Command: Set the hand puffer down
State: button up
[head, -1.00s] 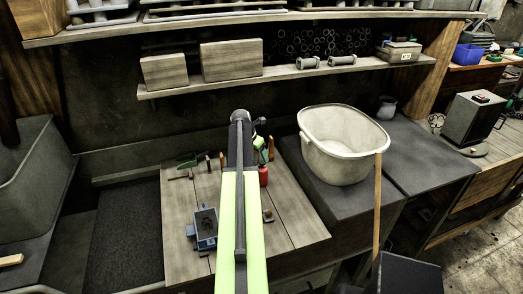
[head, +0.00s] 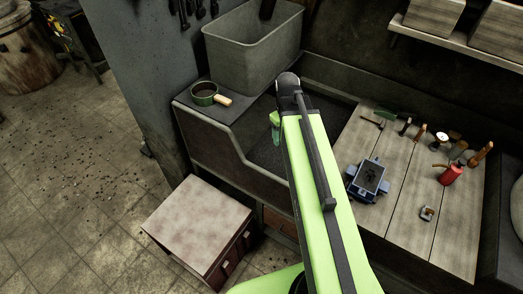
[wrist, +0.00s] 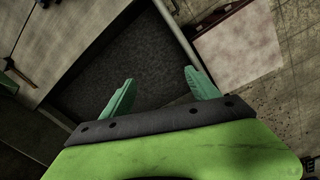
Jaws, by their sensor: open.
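A red bottle-shaped item (head: 452,174), which looks like the hand puffer, stands on the wooden board (head: 405,215) at the right of the head view. My gripper (head: 275,128) is well to the left of it, over the dark sand bed (head: 262,153). In the wrist view my gripper (wrist: 158,78) has its two green fingers spread apart with nothing between them. The puffer does not show in the wrist view.
A blue moulding flask (head: 367,180) and several hand tools lie on the board. A grey bin (head: 255,55) and a green pan (head: 204,93) stand at the back left. A low cabinet (head: 200,225) stands below the bench.

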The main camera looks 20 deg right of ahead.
jog(key=s+a+m, duration=0.3)
jog(key=s+a, duration=0.1)
jog(key=a, duration=0.9)
jog(key=shift+a+g+y, duration=0.3)
jog(key=shift+a+y, duration=0.05)
jog(key=shift+y, duration=0.05)
